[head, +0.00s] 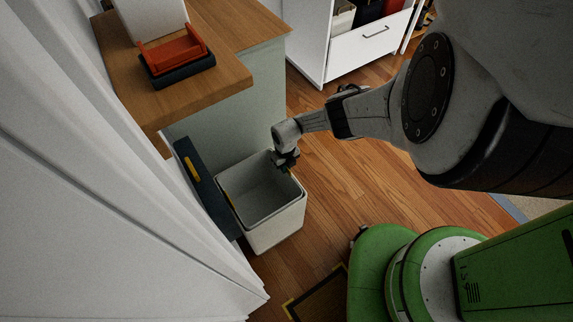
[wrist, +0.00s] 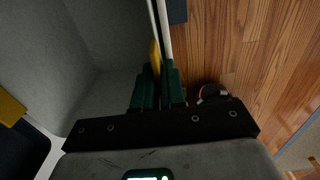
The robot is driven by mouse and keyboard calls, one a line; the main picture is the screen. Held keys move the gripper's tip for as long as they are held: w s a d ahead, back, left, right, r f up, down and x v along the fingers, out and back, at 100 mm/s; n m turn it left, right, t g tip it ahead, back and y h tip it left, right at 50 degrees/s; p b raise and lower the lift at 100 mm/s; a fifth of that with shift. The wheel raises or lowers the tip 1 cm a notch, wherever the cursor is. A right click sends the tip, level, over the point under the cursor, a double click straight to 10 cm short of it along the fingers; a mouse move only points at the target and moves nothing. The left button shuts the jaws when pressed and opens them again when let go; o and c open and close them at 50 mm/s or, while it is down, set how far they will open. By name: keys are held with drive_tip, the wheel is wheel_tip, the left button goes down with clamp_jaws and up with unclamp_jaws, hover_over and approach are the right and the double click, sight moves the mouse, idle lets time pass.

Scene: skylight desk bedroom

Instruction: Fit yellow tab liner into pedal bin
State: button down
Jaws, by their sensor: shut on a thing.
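The pale pedal bin (head: 278,228) stands on the floor against the end of the wooden-topped desk. Its dark lid (head: 208,188) is raised on the left side and carries a yellow strip (head: 191,165). The grey liner (head: 262,190) sits inside the bin; a bit of yellow shows at its left rim. My gripper (head: 286,163) is at the bin's far right rim. In the wrist view my gripper (wrist: 157,88) is shut on the yellow tab (wrist: 155,55) at the liner's edge, beside the pale bin wall. The liner's interior (wrist: 100,50) looks empty. How fully it is seated is unclear.
An orange and dark holder (head: 178,60) stands on the desk (head: 225,80). A white drawer unit (head: 350,50) is at the back. A white curtain-like surface (head: 100,200) closes the left side. Wooden floor (head: 360,180) is clear right of the bin.

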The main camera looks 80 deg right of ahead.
drive_tip(key=shift+f, duration=0.25)
drive_tip(key=c, duration=1.1)
unclamp_jaws()
wheel_tip(320, 180, up, 11)
drive_tip(key=p, duration=0.8)
drive_tip(key=shift+d, duration=0.15)
drive_tip(key=shift+f, duration=0.1)
